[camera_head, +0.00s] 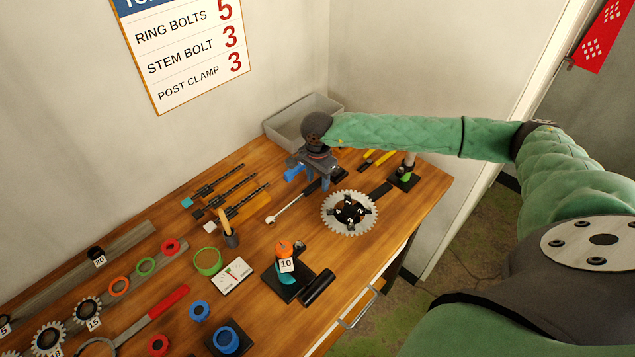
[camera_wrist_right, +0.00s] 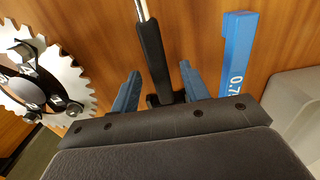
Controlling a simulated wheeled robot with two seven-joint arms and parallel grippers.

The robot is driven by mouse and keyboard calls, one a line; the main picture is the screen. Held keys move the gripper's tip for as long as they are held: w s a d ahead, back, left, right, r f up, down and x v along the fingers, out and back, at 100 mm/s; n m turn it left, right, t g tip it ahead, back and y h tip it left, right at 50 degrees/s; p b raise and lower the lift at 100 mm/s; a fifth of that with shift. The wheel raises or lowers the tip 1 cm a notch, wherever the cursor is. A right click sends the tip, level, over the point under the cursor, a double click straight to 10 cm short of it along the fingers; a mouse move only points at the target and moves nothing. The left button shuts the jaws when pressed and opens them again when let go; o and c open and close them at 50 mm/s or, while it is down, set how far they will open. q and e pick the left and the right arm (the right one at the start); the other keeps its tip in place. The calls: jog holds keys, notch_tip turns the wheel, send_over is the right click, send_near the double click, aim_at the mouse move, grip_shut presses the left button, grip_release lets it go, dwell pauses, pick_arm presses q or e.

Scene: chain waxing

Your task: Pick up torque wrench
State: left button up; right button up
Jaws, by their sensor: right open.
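The torque wrench (camera_head: 287,208) lies on the wooden table, with a thin silver shaft, a round head toward the front left and a black handle. In the right wrist view, its black handle (camera_wrist_right: 153,58) runs between the two blue fingers of my right gripper (camera_wrist_right: 160,70), with a gap on each side. In the head view, my right gripper (camera_head: 312,181) is open over the handle end and hides part of it. I cannot tell its exact height above the table. My left gripper is not in view.
A blue tool (camera_wrist_right: 236,55) marked 0.7-something lies right beside the gripper. A large silver chainring (camera_head: 333,223) lies close on the other side. A grey bin (camera_head: 290,116) stands behind. Hex-type tools (camera_head: 228,187) and an orange-topped stand (camera_head: 289,283) are nearby.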

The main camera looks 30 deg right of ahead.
grip_shut()
jog(key=shift+r, duration=0.1)
dwell(0.3)
